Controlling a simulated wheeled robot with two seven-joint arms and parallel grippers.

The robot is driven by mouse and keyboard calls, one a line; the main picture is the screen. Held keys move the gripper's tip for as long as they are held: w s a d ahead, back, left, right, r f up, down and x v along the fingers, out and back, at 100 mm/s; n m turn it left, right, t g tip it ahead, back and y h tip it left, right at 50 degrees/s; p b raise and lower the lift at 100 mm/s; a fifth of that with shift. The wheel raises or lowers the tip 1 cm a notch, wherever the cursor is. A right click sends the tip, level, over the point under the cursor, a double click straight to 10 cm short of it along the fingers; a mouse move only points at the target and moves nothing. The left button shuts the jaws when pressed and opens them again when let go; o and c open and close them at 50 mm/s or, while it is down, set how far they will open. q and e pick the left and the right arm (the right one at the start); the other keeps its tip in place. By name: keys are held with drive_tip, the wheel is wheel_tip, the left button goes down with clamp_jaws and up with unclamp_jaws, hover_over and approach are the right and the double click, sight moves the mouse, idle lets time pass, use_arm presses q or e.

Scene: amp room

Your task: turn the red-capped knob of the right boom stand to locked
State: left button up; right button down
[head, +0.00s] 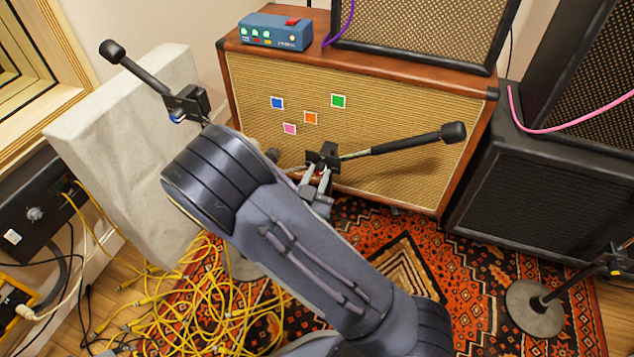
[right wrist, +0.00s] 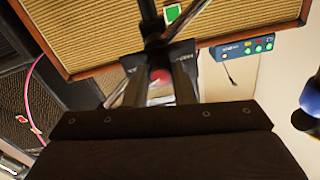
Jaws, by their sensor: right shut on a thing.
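The right boom stand's black clamp block (head: 327,155) stands in front of the wood-framed amp. Its dark boom (head: 400,144) runs right and slightly up to a black end weight. The red-capped knob (right wrist: 160,76) sits at the clamp, between the fingers of my right gripper (right wrist: 158,88) in the right wrist view. My right gripper also shows below the clamp in the head view (head: 317,186), shut on the knob. The fingers and clamp hide part of the knob, and I cannot read its lock position. My left gripper is out of view.
Another boom stand's clamp (head: 187,103), with a blue cap, stands to the left by a pale panel (head: 120,140). The amp (head: 390,95) is close behind the clamp. Yellow cables (head: 200,300) tangle on the floor. A round stand base (head: 535,308) is at the right.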

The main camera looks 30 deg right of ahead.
drive_tip(key=m+b, duration=0.3)
drive_tip(key=m, duration=0.2)
drive_tip(key=shift+f, duration=0.1)
drive_tip(key=shift+m+b, duration=0.3)
idle(0.4)
drive_tip(key=c, duration=1.2)
unclamp_jaws()
drive_tip(key=shift+a, duration=0.1)
drive_tip(key=p+v, duration=0.1)
drive_tip(key=v, duration=0.6)
drive_tip(key=shift+s+a+p, duration=0.25)
drive_tip(key=shift+p, duration=0.15)
